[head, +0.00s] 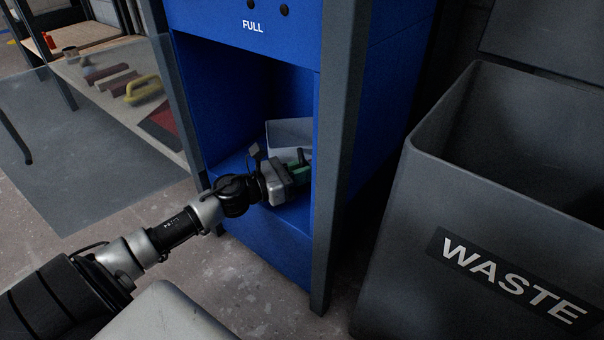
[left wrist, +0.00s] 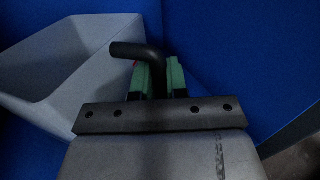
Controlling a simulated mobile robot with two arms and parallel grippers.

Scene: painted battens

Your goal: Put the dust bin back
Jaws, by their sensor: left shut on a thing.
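The dust bin (head: 290,131) is a light grey open-topped bin inside the lower opening of the blue cabinet (head: 273,256). It also fills the left part of the left wrist view (left wrist: 60,75), with a bent black handle (left wrist: 135,50) at its right. My left gripper (head: 301,168) reaches into the opening at its right side. Its green fingers (left wrist: 158,75) are shut on the black handle. The gripper and cabinet post hide part of the bin in the head view. My right gripper is not in view.
A dark grey post (head: 340,150) stands at the opening's right edge, close to my gripper. A large open WASTE bin (head: 420,240) stands to the right. A clear panel (head: 90,150) is on the left, with a bench (head: 130,115) behind it holding painted pieces.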

